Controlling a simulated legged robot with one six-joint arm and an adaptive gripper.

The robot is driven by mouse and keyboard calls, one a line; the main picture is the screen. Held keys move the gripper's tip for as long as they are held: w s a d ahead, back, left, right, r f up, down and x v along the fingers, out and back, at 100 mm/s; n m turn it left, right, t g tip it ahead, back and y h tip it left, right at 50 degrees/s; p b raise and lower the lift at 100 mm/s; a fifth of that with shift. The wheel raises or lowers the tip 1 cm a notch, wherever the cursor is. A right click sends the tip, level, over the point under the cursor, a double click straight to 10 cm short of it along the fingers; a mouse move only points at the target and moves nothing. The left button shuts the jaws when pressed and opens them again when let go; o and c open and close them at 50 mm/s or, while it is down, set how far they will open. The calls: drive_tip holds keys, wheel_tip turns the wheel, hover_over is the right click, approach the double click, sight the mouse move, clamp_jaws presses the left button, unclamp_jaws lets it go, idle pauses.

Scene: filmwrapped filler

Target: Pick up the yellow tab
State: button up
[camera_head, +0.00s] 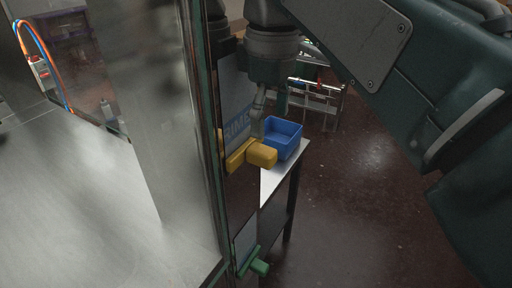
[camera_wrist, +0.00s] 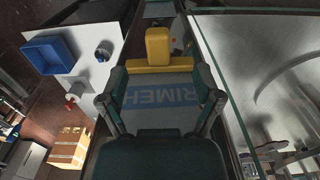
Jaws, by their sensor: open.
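The yellow tab (camera_head: 262,155) is a rounded block on a yellow base strip, fixed to a narrow upright panel beside a glass edge. In the wrist view the yellow tab (camera_wrist: 158,46) stands straight ahead, just beyond a blue-grey lettered label. My gripper (camera_wrist: 160,82) is open, with one finger on each side of the label. Its fingertips are short of the tab, and nothing is between them but the label in the background. In the head view my gripper (camera_head: 258,112) hangs just above the tab, partly against the panel.
A blue bin (camera_head: 284,138) stands on a white table (camera_head: 272,182) behind the tab. A green tab (camera_head: 258,267) sits lower on the panel. A glass edge (camera_wrist: 228,85) runs close to the right finger. A cardboard box (camera_wrist: 68,148) is at lower left.

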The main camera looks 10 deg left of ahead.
sight(270, 152)
drive_tip(key=shift+w+d+f, duration=0.1)
drive_tip(key=shift+f, duration=1.6)
drive_tip(key=shift+w+f, duration=0.1)
drive_tip(key=shift+f, duration=1.6)
drive_tip(key=c, duration=1.1)
